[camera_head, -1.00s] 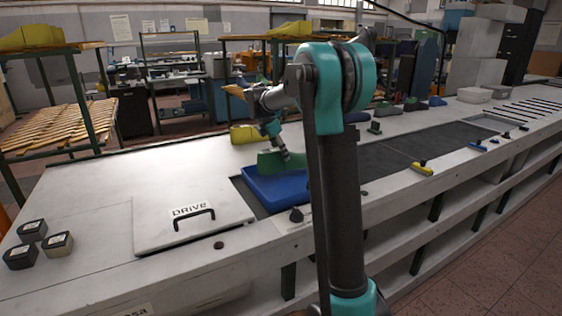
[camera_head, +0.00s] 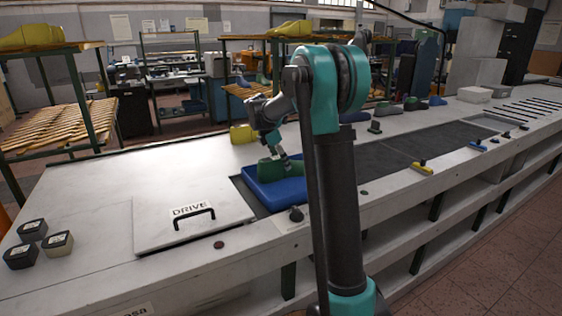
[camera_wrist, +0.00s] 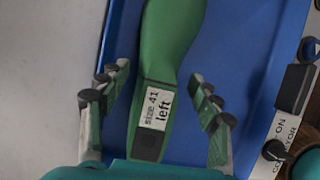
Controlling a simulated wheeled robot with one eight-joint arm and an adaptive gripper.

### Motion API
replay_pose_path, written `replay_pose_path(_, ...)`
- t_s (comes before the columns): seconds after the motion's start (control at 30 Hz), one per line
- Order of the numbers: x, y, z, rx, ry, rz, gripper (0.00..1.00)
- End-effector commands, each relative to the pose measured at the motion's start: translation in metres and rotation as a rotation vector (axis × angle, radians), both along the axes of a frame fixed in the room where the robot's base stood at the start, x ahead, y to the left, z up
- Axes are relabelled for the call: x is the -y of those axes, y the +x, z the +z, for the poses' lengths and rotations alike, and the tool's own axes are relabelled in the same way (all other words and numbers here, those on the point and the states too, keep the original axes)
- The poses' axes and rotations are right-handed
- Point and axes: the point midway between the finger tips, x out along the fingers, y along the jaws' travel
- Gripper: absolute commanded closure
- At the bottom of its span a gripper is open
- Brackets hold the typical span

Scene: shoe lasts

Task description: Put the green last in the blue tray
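The green last (camera_head: 270,170) lies in the blue tray (camera_head: 277,196) on the bench. In the wrist view the green last (camera_wrist: 168,45) runs up the middle, its label reading "size 41 left", with blue tray floor (camera_wrist: 232,45) on both sides. My gripper (camera_wrist: 159,75) is open, with one finger on each side of the last's labelled end and visible gaps between. In the head view my gripper (camera_head: 282,157) is just above the last, and my arm's upright link hides the tray's right edge.
A yellow last (camera_head: 243,134) sits behind the tray. Several dark lasts (camera_head: 411,104) stand along the bench's far side. A white panel marked DRIVE (camera_head: 165,212) with a handle is left of the tray. Knobs (camera_wrist: 275,150) border the tray's right side in the wrist view.

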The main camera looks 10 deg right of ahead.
Motion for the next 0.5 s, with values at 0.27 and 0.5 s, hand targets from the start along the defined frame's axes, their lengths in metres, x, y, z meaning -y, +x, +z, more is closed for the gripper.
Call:
replay_pose_path(0.27,-0.003,-0.001,0.01,0.0,0.0,0.001,0.36)
replay_pose_path(0.5,-0.019,-0.008,0.051,0.001,0.0,0.001,0.36)
